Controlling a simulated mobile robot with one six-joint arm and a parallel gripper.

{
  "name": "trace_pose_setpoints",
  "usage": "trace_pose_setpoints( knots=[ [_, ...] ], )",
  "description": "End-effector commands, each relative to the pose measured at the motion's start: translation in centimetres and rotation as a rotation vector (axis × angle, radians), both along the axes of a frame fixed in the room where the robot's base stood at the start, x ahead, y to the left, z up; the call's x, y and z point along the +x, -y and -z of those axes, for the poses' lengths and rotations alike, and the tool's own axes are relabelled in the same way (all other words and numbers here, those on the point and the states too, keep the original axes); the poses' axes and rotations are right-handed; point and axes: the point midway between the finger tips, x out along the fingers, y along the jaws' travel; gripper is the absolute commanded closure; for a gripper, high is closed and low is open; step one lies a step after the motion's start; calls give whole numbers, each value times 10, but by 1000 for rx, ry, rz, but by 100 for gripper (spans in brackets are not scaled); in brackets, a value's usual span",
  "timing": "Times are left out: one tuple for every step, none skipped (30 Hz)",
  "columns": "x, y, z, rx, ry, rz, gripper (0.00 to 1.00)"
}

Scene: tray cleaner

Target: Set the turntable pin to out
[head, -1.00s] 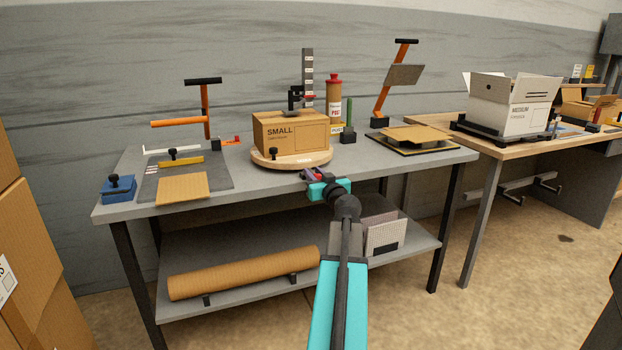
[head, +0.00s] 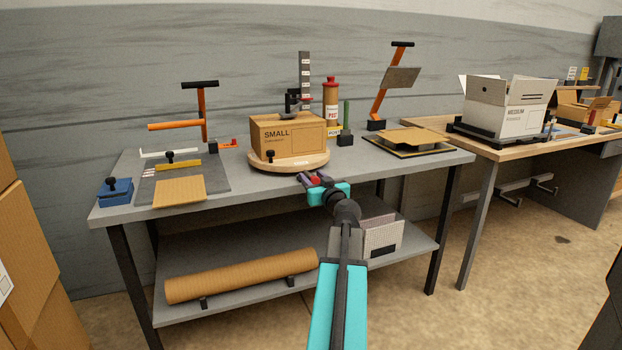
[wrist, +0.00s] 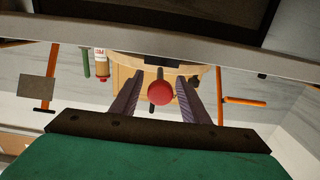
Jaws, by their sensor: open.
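The round wooden turntable (head: 312,163) sits on the grey bench with a cardboard box marked SMALL (head: 288,136) on it. A red ball-shaped knob, apparently the turntable pin's (head: 315,181), is at the bench's front edge below the turntable. In the wrist view the red knob (wrist: 159,93) lies between the two spread fingers of my gripper (wrist: 158,84), with a visible gap on each side. A dark stem shows behind it. My gripper (head: 314,179) is open and empty in the head view. How far the pin is in or out cannot be told.
A black knob (head: 270,155) stands at the turntable's front left. A red-capped bottle (head: 331,104) and a green post (head: 347,120) stand behind right. A lower shelf (head: 240,278) holds a brown roll (head: 240,275). The bench's front edge lies close to my gripper.

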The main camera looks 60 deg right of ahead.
Motion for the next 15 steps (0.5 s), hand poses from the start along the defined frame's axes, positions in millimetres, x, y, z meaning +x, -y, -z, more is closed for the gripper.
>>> trace_pose_setpoints(
  knots=[
    [-4, -4, 0, 0, 0, 1, 59],
    [-7, -5, 0, 0, 0, 1, 59],
    [-10, -7, 0, 0, 0, 1, 59],
    [-12, -9, 0, 0, 0, 2, 59],
    [-14, -11, 1, 0, 0, 2, 59],
    [-18, -14, 1, 0, 0, 2, 59],
    [-20, -16, 1, 0, 0, 2, 59],
    [-23, -18, 1, 0, 0, 2, 59],
    [-26, -21, 1, 0, 0, 1, 59],
    [-29, -23, 1, 0, 0, 1, 59],
    [-31, -25, 1, 0, 0, 1, 59],
    [-35, -27, 1, 0, 0, 1, 59],
    [-38, -29, 1, 0, 0, 1, 59],
    [-40, -31, 1, 0, 0, 2, 59],
    [-44, -33, 1, 0, 0, 2, 59]
  ],
)
